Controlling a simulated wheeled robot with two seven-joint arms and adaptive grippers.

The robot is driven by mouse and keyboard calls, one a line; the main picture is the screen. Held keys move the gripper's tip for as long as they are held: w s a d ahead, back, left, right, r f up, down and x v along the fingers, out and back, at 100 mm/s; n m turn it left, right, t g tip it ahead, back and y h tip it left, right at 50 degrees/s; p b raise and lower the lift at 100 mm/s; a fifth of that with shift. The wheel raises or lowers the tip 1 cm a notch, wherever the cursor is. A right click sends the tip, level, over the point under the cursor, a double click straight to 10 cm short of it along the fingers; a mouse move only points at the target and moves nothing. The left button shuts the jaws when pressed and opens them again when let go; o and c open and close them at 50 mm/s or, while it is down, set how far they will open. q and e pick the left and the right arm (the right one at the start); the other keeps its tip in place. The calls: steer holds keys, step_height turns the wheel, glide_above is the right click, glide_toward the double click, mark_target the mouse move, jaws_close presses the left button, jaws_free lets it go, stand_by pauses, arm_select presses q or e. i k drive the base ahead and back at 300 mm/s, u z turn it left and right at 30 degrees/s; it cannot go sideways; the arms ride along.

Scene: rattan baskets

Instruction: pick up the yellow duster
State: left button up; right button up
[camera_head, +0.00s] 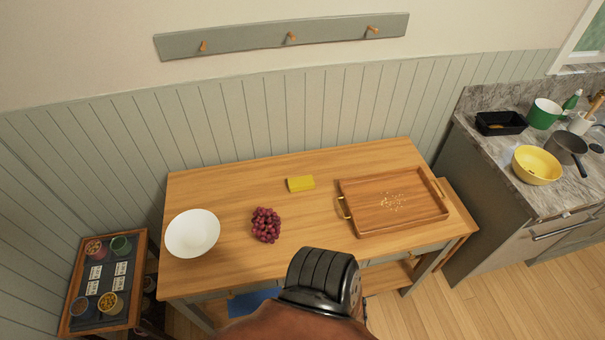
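The yellow duster (300,184) is a small yellow block. It lies flat on the wooden table (240,180), near the middle of its back half, left of the wooden tray and above the grapes in the picture. Nothing covers it. Neither of my grippers shows in the head view.
A white bowl (192,233) and red grapes (266,225) are on the table's left half; a wooden tray (392,202) with handles is on the right. A black ribbed shape (322,280) covers part of the front edge. A counter (535,180) stands right, a low stand (104,282) left.

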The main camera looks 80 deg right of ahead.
mark_target(305, 183)
steer(key=z, duration=3.5)
steer(key=i, duration=0.15)
steer(key=u, duration=0.05)
